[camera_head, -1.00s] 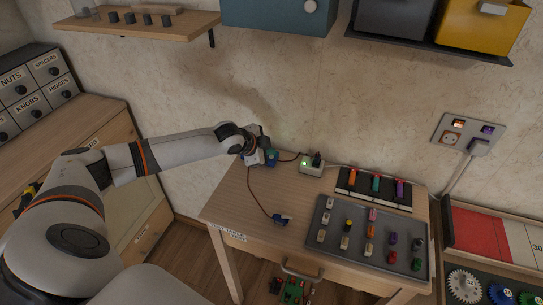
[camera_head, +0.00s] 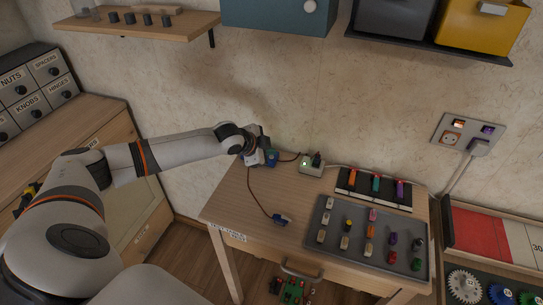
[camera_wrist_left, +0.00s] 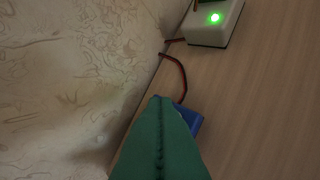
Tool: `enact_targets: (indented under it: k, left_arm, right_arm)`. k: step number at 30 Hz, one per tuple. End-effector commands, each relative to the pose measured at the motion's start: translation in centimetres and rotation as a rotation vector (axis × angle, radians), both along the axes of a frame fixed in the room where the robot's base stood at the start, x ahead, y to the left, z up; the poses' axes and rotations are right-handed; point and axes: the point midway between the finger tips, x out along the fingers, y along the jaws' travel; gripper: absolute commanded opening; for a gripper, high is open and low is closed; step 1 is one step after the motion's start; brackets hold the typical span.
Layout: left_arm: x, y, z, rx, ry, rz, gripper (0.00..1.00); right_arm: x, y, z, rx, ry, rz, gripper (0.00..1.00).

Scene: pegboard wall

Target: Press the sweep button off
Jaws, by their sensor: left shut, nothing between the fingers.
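I cannot make out a part clearly marked as the sweep button. A small blue box (camera_head: 272,157) sits at the back left of the wooden table; in the left wrist view the blue box (camera_wrist_left: 190,117) is partly hidden behind my fingers. My left gripper (camera_wrist_left: 162,100) is shut and empty, its green fingers over or beside the box; contact cannot be told. In the head view my left gripper (camera_head: 262,149) is at the table's back left corner. A white box (camera_head: 312,165) with a lit green light (camera_wrist_left: 215,18) stands to the right. My right gripper is out of view.
A dark tray (camera_head: 332,241) with several small coloured pieces lies on the table, with a dark rack (camera_head: 349,191) behind it. A wire runs to a blue connector (camera_head: 283,219). The wall is close behind my gripper. A wall socket panel (camera_head: 468,133) is at right.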

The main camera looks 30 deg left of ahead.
Motion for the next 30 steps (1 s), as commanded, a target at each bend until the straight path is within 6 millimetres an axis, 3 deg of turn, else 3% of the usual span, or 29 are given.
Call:
enact_targets:
  k: [30]
  left_arm:
    - [-0.03,-0.01,-0.92,0.0,0.001,0.0,0.0]
  right_arm:
    - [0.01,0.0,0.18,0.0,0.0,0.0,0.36]
